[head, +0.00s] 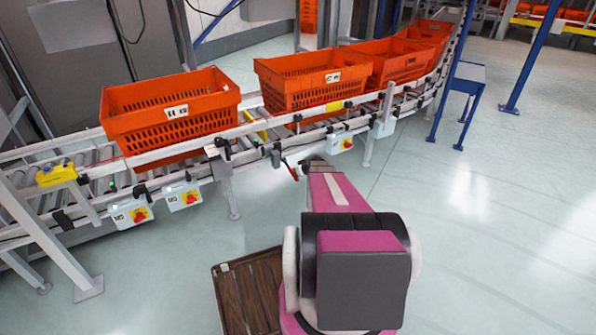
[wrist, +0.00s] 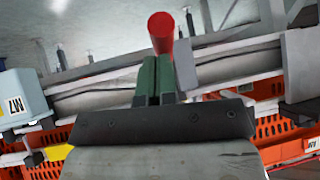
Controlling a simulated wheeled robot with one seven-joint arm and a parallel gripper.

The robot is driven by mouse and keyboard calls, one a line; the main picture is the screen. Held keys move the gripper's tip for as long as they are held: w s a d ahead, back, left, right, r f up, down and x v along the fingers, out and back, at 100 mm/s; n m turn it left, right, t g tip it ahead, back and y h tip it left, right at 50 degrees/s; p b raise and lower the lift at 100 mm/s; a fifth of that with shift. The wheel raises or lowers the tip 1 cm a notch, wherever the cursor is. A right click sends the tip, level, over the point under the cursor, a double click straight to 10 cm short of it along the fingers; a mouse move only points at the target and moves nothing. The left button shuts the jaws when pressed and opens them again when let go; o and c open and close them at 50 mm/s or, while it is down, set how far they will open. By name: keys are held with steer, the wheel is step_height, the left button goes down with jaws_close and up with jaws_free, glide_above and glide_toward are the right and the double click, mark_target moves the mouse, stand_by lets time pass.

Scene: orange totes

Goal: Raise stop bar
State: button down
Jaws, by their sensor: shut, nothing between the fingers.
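My gripper (head: 304,168) is at the conveyor's near side in the head view, with my pink arm reaching up to it. In the wrist view its green fingers (wrist: 153,80) are pressed together with nothing between them. A red cylindrical handle (wrist: 161,32) stands right at the fingertips; I cannot tell whether they touch it. The handle also shows small in the head view (head: 292,171), just left of my gripper. A yellow bar (head: 262,131), possibly the stop bar, lies across the rollers between two totes. Its link to the handle is not clear.
An orange tote (head: 170,140) stands left of the yellow bar and another (head: 310,98) right of it, with more behind. Control boxes (head: 185,196) with red buttons hang under the near rail (head: 180,151). A wooden pallet (head: 248,292) lies on the floor; the right floor is open.

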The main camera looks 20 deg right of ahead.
steer(key=shift+w+a+f, duration=0.1)
steer(key=shift+w+f, duration=0.15)
steer(key=shift+f, duration=1.15)
steer(key=shift+w+f, duration=0.2)
steer(key=shift+f, duration=1.15)
